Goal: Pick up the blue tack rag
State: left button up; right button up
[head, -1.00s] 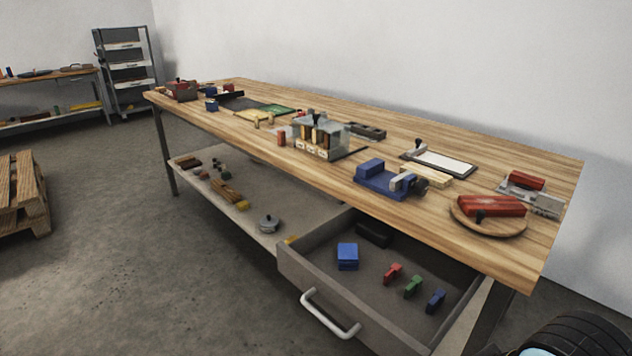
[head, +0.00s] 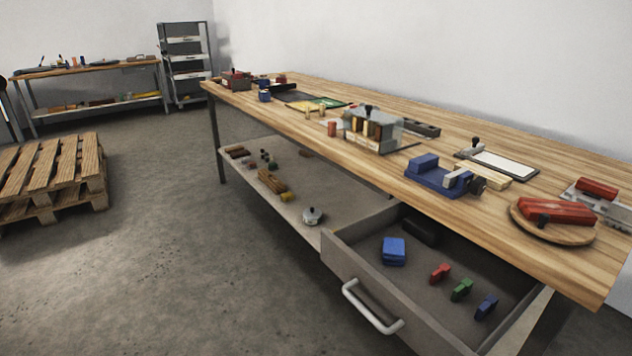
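A blue folded cloth-like stack (head: 394,251), which looks like the blue tack rag, lies in the open drawer (head: 372,278) under the workbench. It sits near the drawer's left back part, apart from the other items there. Its top faces up and nothing covers it. Neither of my grippers shows in the head view.
The drawer also holds a black item (head: 420,231) and small red (head: 440,273), green (head: 461,290) and blue (head: 486,306) pieces. The workbench top (head: 510,140) carries a blue vise (head: 432,178) and other tools. A pallet (head: 55,175) lies left; floor between is clear.

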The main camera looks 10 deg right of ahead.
aim_at(393, 248)
jog(key=k+l+u, duration=0.15)
jog(key=l, duration=0.3)
jog(key=l+u, duration=0.2)
jog(key=l, duration=0.2)
jog(key=k+l+u, duration=0.15)
jog(key=l, duration=0.25)
jog(key=k+l+u, duration=0.2)
jog(key=l, duration=0.2)
jog(key=k+l+u, duration=0.15)
jog(key=l, duration=0.25)
